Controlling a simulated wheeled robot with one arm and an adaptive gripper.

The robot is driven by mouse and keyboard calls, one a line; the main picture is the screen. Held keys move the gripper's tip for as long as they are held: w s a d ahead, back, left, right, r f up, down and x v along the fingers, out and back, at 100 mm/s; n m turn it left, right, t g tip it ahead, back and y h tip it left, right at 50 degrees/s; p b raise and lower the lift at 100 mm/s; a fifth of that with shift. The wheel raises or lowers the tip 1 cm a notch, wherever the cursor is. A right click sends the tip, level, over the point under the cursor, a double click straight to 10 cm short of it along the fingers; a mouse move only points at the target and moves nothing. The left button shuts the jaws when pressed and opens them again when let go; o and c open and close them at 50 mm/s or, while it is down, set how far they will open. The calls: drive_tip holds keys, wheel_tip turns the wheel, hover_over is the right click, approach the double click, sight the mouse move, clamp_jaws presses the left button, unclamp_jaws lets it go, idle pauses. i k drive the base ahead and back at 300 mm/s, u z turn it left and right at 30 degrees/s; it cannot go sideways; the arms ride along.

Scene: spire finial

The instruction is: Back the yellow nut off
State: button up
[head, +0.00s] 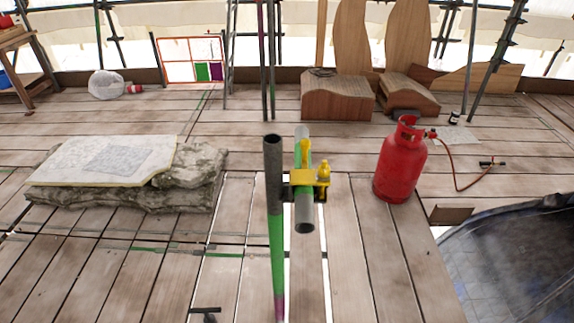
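A scaffold coupler with yellow parts (309,178) joins an upright tube (277,235) and a shorter grey tube (304,215) in the middle of the head view. The upright tube is grey at the top, green lower down and purplish near the bottom. A yellow nut-like piece (323,171) stands up on the right side of the coupler. A second slim yellow piece (305,150) lies over the grey tube. I cannot tell from this distance whether the nut's thread is covered. I do not see my gripper in this view.
A red gas cylinder (401,165) with a hose stands right of the coupler. A stone block with a pale board (108,160) lies left. A dark T-shaped piece (205,312) shows at the bottom edge. A dark sheet (515,265) covers the lower right. Planks between are mostly bare.

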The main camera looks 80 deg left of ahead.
sight(324, 175)
drive_tip(key=u, duration=2.4)
drive_tip(key=k, duration=0.6)
drive_tip(key=u, duration=0.4)
drive_tip(key=i, duration=1.15)
drive_tip(key=z, duration=0.3)
drive_tip(key=k, duration=0.6)
drive_tip(key=u, duration=0.05)
